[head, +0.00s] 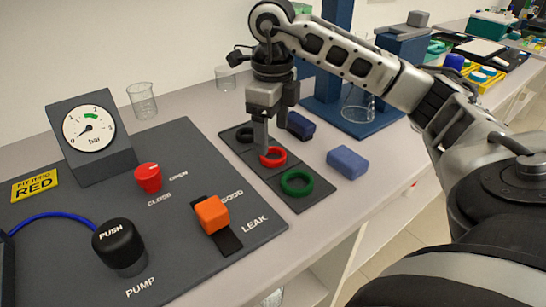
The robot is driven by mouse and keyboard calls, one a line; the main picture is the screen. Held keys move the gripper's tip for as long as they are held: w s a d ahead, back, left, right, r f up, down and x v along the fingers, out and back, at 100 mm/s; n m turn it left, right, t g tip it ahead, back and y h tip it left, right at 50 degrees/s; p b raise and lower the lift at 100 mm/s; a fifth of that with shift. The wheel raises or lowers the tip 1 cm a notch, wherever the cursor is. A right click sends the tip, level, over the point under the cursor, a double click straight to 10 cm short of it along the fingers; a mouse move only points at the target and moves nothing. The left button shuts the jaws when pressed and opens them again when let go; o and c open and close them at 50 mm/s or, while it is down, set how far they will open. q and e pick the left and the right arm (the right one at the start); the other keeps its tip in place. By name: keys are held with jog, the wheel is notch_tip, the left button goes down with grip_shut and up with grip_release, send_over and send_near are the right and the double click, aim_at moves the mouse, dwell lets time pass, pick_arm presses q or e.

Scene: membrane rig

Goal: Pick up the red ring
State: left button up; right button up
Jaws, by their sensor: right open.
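The red ring (279,161) lies in the middle section of a dark tray (303,204). A black ring (243,136) lies behind it and a green ring (297,182) in front of it. My right gripper (266,149) points straight down over the red ring. Its fingers are open and their tips reach down to the ring, covering part of it. Whether the tips touch the ring, I cannot tell. My left gripper is not in view.
Two blue blocks (347,162) lie right of the tray. Left is a panel (60,225) with a gauge (89,128), red knob (148,178), orange switch (212,214) and black pump button (119,243). Glass beakers (142,101) stand behind. A blue stand (343,123) is at the back right.

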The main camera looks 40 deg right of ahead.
aim_at(274, 147)
jog(key=f, duration=0.4)
jog(key=shift+s+f, duration=0.2)
jog(key=c, duration=1)
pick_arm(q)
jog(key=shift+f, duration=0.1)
pick_arm(e)
jog(key=shift+c, duration=0.2)
jog(key=shift+r, duration=0.15)
jog(key=shift+r, duration=0.2)
notch_tip(274, 147, up, 3)
jog(key=shift+f, duration=0.2)
pick_arm(q)
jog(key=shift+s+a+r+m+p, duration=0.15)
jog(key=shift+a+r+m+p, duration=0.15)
jog(key=shift+p, duration=0.95)
pick_arm(e)
jog(key=s+a+r, duration=0.9)
jog(key=s, duration=0.1)
jog(key=shift+s+a+r, duration=0.25)
jog(key=shift+r, duration=0.15)
